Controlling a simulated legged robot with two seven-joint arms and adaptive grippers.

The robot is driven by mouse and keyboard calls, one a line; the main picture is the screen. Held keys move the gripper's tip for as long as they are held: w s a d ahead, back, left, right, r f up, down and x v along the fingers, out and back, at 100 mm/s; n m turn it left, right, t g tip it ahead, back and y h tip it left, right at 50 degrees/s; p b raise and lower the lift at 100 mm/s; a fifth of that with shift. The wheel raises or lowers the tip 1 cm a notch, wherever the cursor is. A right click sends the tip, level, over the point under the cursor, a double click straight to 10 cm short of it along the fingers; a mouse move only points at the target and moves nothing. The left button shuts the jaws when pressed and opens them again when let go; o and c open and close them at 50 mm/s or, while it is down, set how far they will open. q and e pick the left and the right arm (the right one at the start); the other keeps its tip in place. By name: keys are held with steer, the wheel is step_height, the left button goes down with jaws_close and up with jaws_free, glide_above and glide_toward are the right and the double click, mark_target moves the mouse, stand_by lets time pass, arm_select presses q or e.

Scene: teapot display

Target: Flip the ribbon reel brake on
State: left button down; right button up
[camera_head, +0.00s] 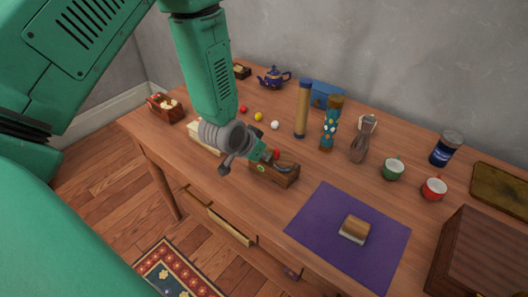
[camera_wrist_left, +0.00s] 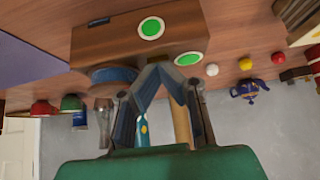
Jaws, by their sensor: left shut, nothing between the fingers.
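The ribbon reel device is a brown wooden block (camera_head: 284,177) with a green disc on its front, near the middle of the table. In the left wrist view the wooden block (camera_wrist_left: 95,42) shows two green discs with white rims and a round blue part, likely the reel (camera_wrist_left: 112,74), on its far side. A small red part (camera_head: 277,153) shows above the block in the head view; I cannot tell whether it is the brake. My left gripper (camera_head: 270,158) is shut and empty, its fingertips (camera_wrist_left: 161,68) meeting close to the block. Contact is unclear. My right gripper is out of view.
A purple mat (camera_head: 318,228) with a brown-and-white block (camera_head: 354,229) lies at right. Small coloured balls (camera_head: 258,117) and a blue teapot (camera_head: 274,78) are further back.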

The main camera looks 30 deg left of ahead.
arm_select(q)
steer(key=shift+r, duration=0.2)
steer(key=shift+r+p, duration=0.65)
steer(key=shift+p, duration=0.1)
steer(key=shift+r+p, duration=0.3)
step_height(320, 180, up, 4)
steer(key=p, duration=0.3)
steer(key=s+r, duration=0.5)
steer(key=s, duration=0.3)
steer(key=shift+s+a+r, duration=0.15)
steer(key=shift+a+r, duration=0.05)
steer(key=shift+a, duration=0.15)
